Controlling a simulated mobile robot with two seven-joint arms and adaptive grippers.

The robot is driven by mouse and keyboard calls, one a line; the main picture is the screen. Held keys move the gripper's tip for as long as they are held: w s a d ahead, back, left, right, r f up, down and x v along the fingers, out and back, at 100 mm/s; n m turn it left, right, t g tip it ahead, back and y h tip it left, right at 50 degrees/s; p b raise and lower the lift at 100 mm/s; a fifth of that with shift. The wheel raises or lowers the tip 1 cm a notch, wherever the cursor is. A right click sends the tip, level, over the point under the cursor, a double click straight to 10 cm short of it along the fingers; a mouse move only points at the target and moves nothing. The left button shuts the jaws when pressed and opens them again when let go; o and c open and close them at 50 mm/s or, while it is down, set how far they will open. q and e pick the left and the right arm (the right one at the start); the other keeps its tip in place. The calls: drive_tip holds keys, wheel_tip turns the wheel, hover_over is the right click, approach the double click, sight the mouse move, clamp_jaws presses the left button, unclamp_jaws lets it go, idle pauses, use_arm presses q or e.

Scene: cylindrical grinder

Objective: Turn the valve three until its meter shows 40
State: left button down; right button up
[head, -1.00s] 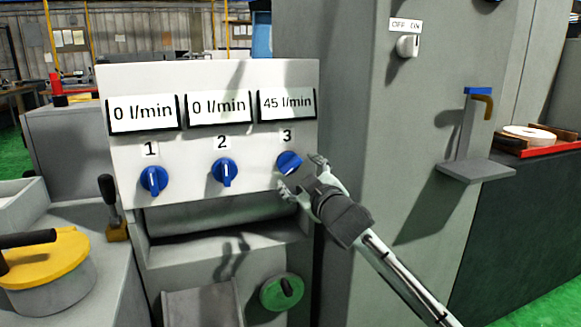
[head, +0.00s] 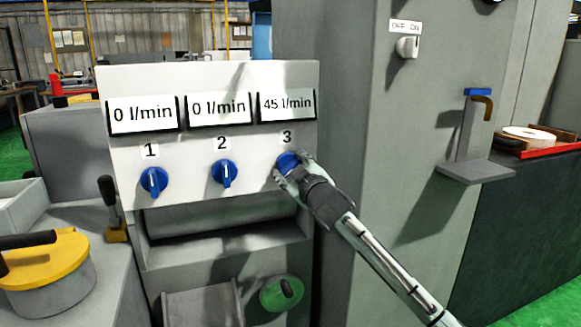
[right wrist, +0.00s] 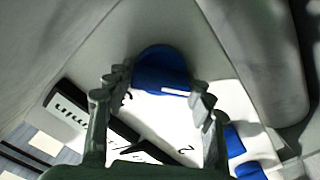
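Valve three is a blue round knob (head: 288,161) under the label 3 on a white panel (head: 185,75). Its meter (head: 288,103) reads 45 l/min. My right gripper (head: 288,172) is at valve three and covers its lower part. In the right wrist view the fingers (right wrist: 155,97) are spread apart, with the blue knob (right wrist: 162,70) just beyond and between their tips. I cannot tell whether they touch it. My left gripper is not in view.
Valve two (head: 224,173) and valve one (head: 154,181) are to the left, each under a meter reading 0 l/min. A grey column (head: 370,150) with an OFF/ON switch (head: 407,46) stands right of the panel. A green knob (head: 281,293) is below.

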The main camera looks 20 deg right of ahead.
drive_tip(key=c, duration=0.3)
drive_tip(key=shift+r+m+p, duration=0.1)
drive_tip(key=shift+m+p, duration=0.2)
drive_tip(key=shift+m, duration=0.1)
drive_tip(key=shift+m+p, duration=0.45)
drive_tip(key=shift+m, duration=0.55)
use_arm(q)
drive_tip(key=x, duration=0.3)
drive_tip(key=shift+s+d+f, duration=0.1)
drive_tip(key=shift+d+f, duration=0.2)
use_arm(e)
drive_tip(key=o, duration=1.1)
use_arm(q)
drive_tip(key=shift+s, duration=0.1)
use_arm(e)
drive_tip(key=shift+s, duration=0.1)
